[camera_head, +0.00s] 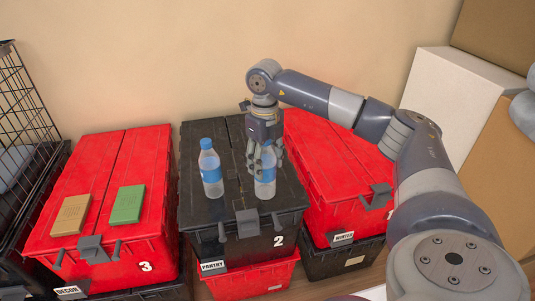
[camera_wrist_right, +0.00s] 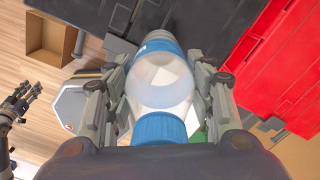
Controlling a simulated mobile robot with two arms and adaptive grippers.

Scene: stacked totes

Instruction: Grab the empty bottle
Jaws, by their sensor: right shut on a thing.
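Two clear bottles with blue labels stand on the black tote lid. The left bottle (camera_head: 211,170) has a blue cap and is upright and free. My right gripper (camera_head: 263,158) points down from above and is shut around the upper part of the right bottle (camera_head: 265,188), which looks upright. In the right wrist view this bottle (camera_wrist_right: 160,80) lies between the two fingers, its blue cap towards the camera. I cannot tell the fill of either bottle for sure. A dark gripper, seemingly my left one (camera_wrist_right: 22,100), shows small at the left edge of the right wrist view.
The black tote (camera_head: 235,215), marked 2, stands between a red tote (camera_head: 150,235) marked 3 and another red tote (camera_head: 320,200). A tan block (camera_head: 71,215) and green block (camera_head: 127,204) lie on tote 3. A wire cage (camera_head: 25,120) is left; boxes (camera_head: 455,100) stand right.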

